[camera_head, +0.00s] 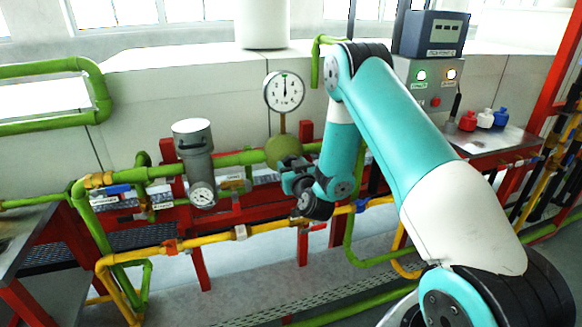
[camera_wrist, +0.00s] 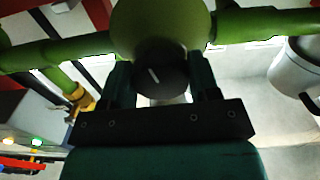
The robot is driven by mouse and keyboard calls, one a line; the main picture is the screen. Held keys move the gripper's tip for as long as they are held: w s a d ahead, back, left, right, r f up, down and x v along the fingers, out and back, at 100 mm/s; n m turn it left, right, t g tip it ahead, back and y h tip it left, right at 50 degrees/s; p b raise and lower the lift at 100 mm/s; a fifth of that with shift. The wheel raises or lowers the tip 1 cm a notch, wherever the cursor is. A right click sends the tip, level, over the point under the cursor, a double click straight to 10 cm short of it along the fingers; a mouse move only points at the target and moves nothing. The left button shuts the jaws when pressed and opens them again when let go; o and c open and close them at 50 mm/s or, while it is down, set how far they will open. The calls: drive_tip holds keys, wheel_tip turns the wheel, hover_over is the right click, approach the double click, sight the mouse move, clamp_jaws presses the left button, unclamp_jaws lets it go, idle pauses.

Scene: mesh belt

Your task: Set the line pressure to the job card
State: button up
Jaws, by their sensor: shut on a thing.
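A round white pressure gauge (camera_head: 284,91) with a dark needle pointing about straight up stands on a stem above the green regulator body (camera_head: 284,148). In the wrist view the regulator body (camera_wrist: 160,28) fills the top middle. A black knob (camera_wrist: 160,80) with a white pointer mark, tilted to the upper left, sits on its front. My gripper (camera_wrist: 160,85) has its two fingers on either side of the knob and is shut on it. In the head view my gripper (camera_head: 290,182) is in front of the regulator and hides the knob. I cannot make out a job card.
A grey cylindrical filter (camera_head: 194,150) with a small gauge (camera_head: 203,195) stands left of the regulator. Green and yellow pipes (camera_head: 200,242) run along the red frame. A grey control box (camera_head: 430,85) with lit lamps is behind my arm, near red, white and blue containers (camera_head: 486,118).

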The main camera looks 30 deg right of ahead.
drive_tip(key=shift+r+n+p, duration=0.3)
drive_tip(key=shift+n+p, duration=0.7)
drive_tip(key=shift+p, duration=0.2)
drive_tip(key=shift+n+p, duration=0.55)
drive_tip(key=shift+n, duration=0.15)
drive_tip(key=shift+d+f+n, duration=0.1)
drive_tip(key=shift+f+n, duration=0.2)
drive_tip(key=shift+n, duration=0.6)
drive_tip(key=o, duration=0.9)
drive_tip(key=shift+s, duration=0.1)
